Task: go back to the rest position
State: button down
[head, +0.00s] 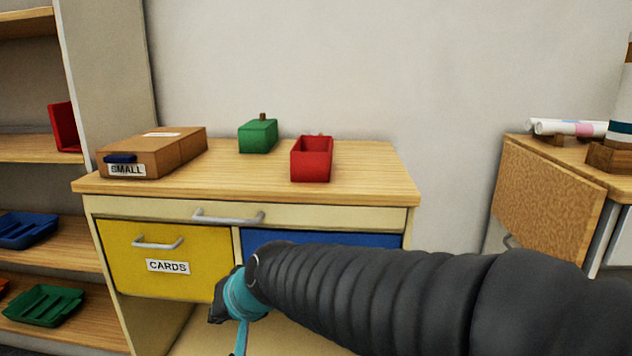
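My arm reaches in from the lower right of the head view, in front of the wooden cabinet (350,187). My gripper (217,312) is at its far end, low in front of the yellow drawer marked CARDS (215,245). It is small and mostly hidden behind the teal wrist part, so I cannot tell whether it is open or shut. No held object shows. The arm hides much of the blue drawer front (330,239).
On the cabinet top stand a cardboard box marked SMALL (170,152), a green box (258,136) and an open red bin (311,160). Shelves with trays, one blue (25,230) and one green (42,305), stand at left. A wooden side table (548,200) holds paper rolls (568,127) at right.

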jog(key=s+d+f+m+h, duration=0.1)
jog(key=s+d, duration=0.3)
jog(key=d, duration=0.6)
jog(key=s+d+f+h, duration=0.1)
jog(key=s+d+h, duration=0.2)
jog(key=d, duration=0.8)
jog(key=s+d+f+m+h, duration=0.1)
jog(key=s+d+h, duration=0.1)
jog(key=s+d, duration=0.4)
jog(key=d, duration=0.5)
jog(key=shift+s+m+h, duration=0.3)
jog(key=shift+h, duration=0.1)
jog(key=shift+f, duration=0.1)
